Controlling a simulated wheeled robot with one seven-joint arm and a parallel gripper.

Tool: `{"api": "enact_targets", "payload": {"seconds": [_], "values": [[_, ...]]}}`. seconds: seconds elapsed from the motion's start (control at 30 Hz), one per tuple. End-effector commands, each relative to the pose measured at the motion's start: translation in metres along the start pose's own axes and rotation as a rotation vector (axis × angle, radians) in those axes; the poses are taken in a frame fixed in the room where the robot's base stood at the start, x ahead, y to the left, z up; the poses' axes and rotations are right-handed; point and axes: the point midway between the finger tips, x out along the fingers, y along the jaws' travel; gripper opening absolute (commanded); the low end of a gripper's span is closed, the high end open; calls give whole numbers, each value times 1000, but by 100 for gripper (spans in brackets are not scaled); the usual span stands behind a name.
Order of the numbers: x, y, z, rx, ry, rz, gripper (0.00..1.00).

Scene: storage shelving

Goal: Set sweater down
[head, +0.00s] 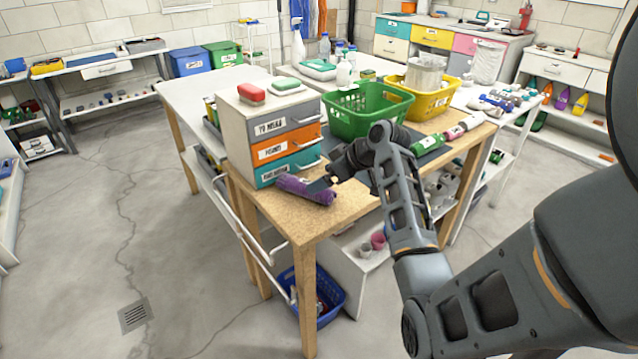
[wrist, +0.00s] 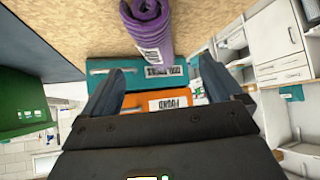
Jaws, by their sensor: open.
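The sweater is a purple roll (head: 305,190) with a white label, lying on the wooden table top near its front left edge, in front of the drawer unit. It also shows in the wrist view (wrist: 150,28) at top centre, just beyond the fingertips. My gripper (head: 328,181) is low over the table at the right end of the roll. In the wrist view my gripper (wrist: 165,85) has its two fingers wide apart with nothing between them. I cannot tell whether a finger touches the roll.
A drawer unit (head: 266,142) with grey, orange and teal drawers stands behind the roll. A green basket (head: 366,119) and a yellow basket (head: 425,106) stand farther back. A blue basket (head: 330,296) is under the table. The table's front corner is bare.

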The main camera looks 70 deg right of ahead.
Motion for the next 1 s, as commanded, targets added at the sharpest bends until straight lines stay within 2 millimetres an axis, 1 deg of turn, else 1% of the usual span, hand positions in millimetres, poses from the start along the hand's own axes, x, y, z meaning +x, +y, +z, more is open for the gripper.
{"api": "enact_targets", "payload": {"seconds": [0.17, 0.47, 0.63, 0.73, 0.83, 1.0], "values": [[6, -1, 0, 0, -1, -3, 93], [36, -3, -2, 0, -1, -2, 93], [61, -7, -2, 1, -2, -3, 93], [72, -7, -2, 1, -1, -2, 93], [78, -6, -1, 0, -1, -1, 93], [79, -6, -1, 0, 0, 0, 93]]}}
